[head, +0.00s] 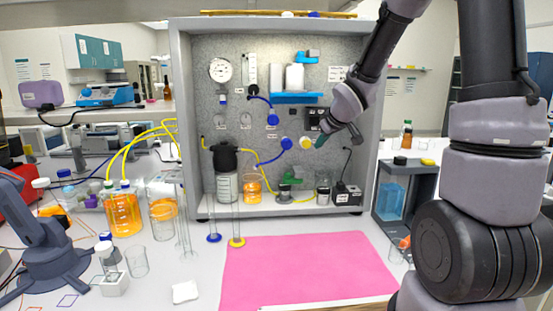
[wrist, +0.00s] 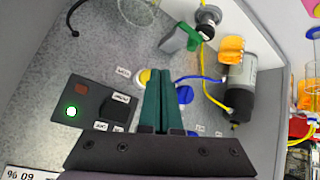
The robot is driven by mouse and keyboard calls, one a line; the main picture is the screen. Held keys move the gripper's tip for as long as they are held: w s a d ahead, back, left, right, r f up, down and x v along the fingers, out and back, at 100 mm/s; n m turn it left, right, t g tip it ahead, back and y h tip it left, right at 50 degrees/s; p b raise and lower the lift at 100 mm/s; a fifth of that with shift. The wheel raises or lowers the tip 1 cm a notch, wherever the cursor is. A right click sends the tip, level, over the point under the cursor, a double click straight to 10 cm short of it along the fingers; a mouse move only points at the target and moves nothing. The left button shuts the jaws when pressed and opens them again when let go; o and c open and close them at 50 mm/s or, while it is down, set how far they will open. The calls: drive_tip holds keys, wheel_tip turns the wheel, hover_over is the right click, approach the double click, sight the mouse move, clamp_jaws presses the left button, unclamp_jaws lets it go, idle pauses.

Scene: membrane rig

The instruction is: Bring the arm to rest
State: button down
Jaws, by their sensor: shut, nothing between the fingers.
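My arm reaches in from the right in the head view, bent at the elbow. My gripper (head: 321,140) is in front of the right part of the rig's back panel, beside a yellow-and-white round knob (head: 306,142). In the wrist view my gripper (wrist: 160,128) shows its two green fingers closed together with nothing between them. I cannot tell whether the fingertips touch the panel.
The grey rig cabinet (head: 186,110) surrounds the gripper with side walls. A black box with a lit green button (wrist: 71,112) is close by. A blue shelf (head: 296,98) holds white bottles. A pink mat (head: 300,268) lies clear in front. Glassware stands at left.

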drive_tip(key=s+d+r+m+g+h, duration=0.1)
drive_tip(key=s+d+r+m, duration=0.25)
drive_tip(key=s+r, duration=0.4)
drive_tip(key=s+d+r+m+h, duration=0.15)
drive_tip(key=s+r+m, duration=0.3)
drive_tip(key=s, duration=0.65)
drive_tip(key=s+a+r+m+g+y, duration=0.1)
drive_tip(key=s+r+m+y, duration=0.1)
drive_tip(key=s, duration=0.8)
drive_tip(key=shift+a+y, duration=0.2)
drive_tip(key=shift+y, duration=0.15)
